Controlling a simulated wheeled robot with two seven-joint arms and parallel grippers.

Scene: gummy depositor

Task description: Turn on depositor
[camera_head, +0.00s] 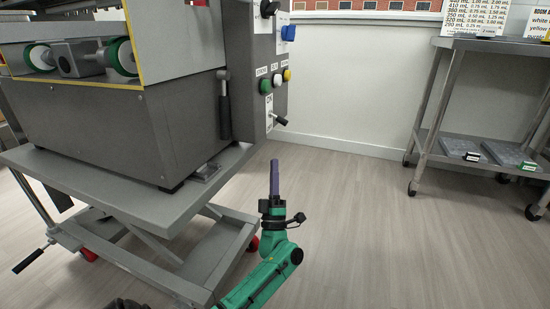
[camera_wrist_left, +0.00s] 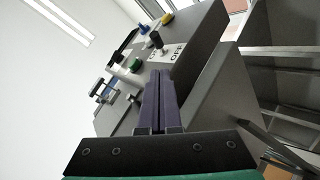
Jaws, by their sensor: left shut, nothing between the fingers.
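The depositor (camera_head: 120,115) is a grey machine on the left in the head view. Its control panel (camera_head: 272,60) at the right edge carries a black lever switch (camera_head: 280,120) on a white label. In the left wrist view the switch lever (camera_wrist_left: 157,41) stands out just beyond my fingers, with the word OFF readable on its label (camera_wrist_left: 176,53). My left gripper (camera_head: 274,168) has purple fingers pressed together and empty; it is below the lever in the head view, apart from it. The fingers also show in the left wrist view (camera_wrist_left: 160,78). My right gripper is not seen.
Green (camera_head: 265,86), white (camera_head: 277,80) and yellow (camera_head: 287,74) buttons sit above the lever, with a blue knob (camera_head: 288,33) higher up. The depositor stands on a wheeled lift cart (camera_head: 135,205). A metal shelf cart (camera_head: 460,140) stands at the right; the floor between is clear.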

